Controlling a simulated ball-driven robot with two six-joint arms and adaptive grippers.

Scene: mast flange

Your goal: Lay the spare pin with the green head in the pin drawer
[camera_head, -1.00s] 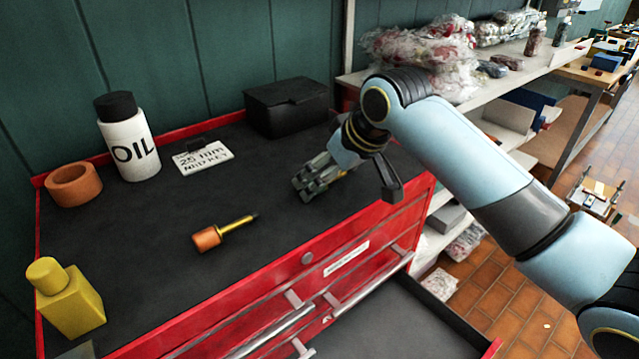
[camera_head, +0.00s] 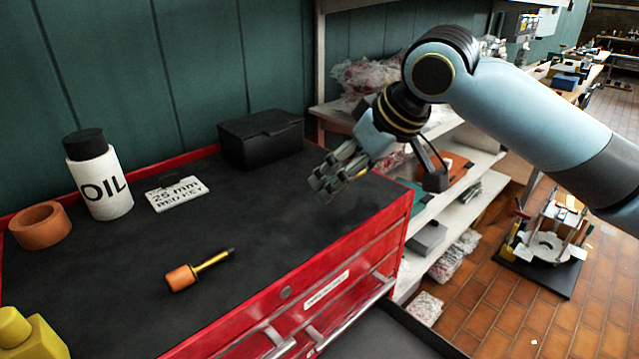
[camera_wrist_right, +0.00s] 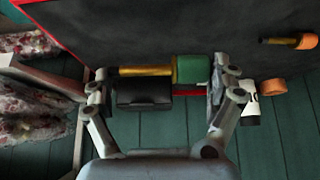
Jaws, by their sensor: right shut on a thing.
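The spare pin has a green head (camera_wrist_right: 193,70) and a yellow shaft (camera_wrist_right: 146,71). In the right wrist view it lies crosswise between the fingers of my right gripper (camera_wrist_right: 160,88). In the head view my right gripper (camera_head: 340,173) is shut on it, above the right part of the cabinet top; the fingers hide most of the pin. An open drawer (camera_head: 385,335) with a dark floor shows at the bottom of the head view, below and in front of the gripper. Its visible floor is bare. My left gripper is not in view.
An orange-headed pin (camera_head: 182,278) lies on the black cabinet top (camera_head: 130,240). A yellow bottle (camera_head: 30,335) is at front left. Shelves (camera_head: 470,190) stand right.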

